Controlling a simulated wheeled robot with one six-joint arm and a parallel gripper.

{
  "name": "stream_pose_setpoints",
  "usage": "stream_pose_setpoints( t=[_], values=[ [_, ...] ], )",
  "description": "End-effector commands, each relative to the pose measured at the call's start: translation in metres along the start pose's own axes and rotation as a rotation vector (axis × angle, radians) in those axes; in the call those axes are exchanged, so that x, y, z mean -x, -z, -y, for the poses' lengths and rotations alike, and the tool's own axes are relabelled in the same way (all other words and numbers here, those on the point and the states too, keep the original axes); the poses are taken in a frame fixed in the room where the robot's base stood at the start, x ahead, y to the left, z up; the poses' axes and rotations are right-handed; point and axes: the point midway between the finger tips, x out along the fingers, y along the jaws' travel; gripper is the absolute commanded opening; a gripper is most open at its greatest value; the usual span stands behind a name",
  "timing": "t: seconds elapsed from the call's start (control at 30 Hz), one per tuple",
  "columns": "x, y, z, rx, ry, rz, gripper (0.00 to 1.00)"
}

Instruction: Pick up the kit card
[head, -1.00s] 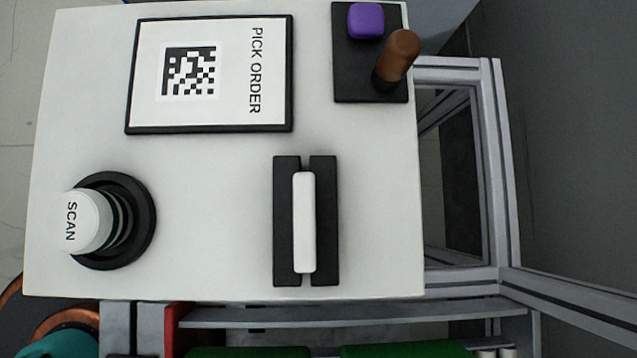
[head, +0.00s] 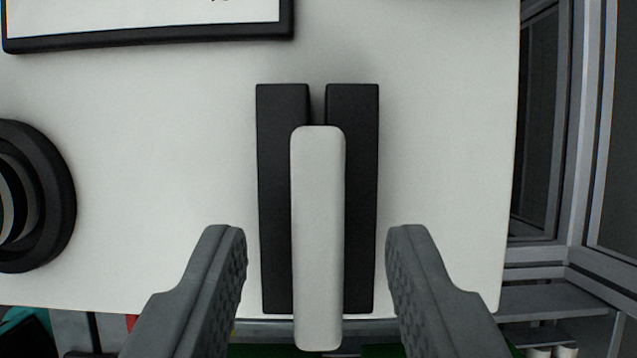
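The kit card (head: 318,230) shows as a narrow white bar with rounded corners, seen edge-on from above. It stands between the two black bars of a holder (head: 283,180) on the white table. My gripper (head: 316,240) is open. One grey finger is to the left of the card and holder, the other to the right, with clear gaps on both sides. Neither finger appears to touch the card. How high the fingertips are relative to the card is hard to tell.
The white table (head: 440,150) is clear to the right of the holder. A black-framed sign (head: 150,38) lies at the upper left, partly cut off. A black round scanner base (head: 55,195) is at the left edge. Metal framing (head: 575,130) stands beyond the right table edge.

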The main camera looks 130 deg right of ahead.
Motion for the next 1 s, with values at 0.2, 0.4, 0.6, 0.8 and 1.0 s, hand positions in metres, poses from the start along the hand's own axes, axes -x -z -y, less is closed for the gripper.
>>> stream_pose_setpoints(
  t=[0.2,0.4,0.6,0.8,1.0],
  values=[
    [-0.027,0.001,0.0,0.001,0.003,0.001,0.4],
    [-0.046,0.001,-0.001,0.0,0.001,0.001,0.4],
    [-0.047,0.001,-0.001,0.0,0.0,0.0,0.4],
    [-0.047,0.001,-0.001,0.0,0.0,0.0,0.01],
    [-0.046,0.001,-0.001,0.0,0.0,0.0,0.0]
  ],
)
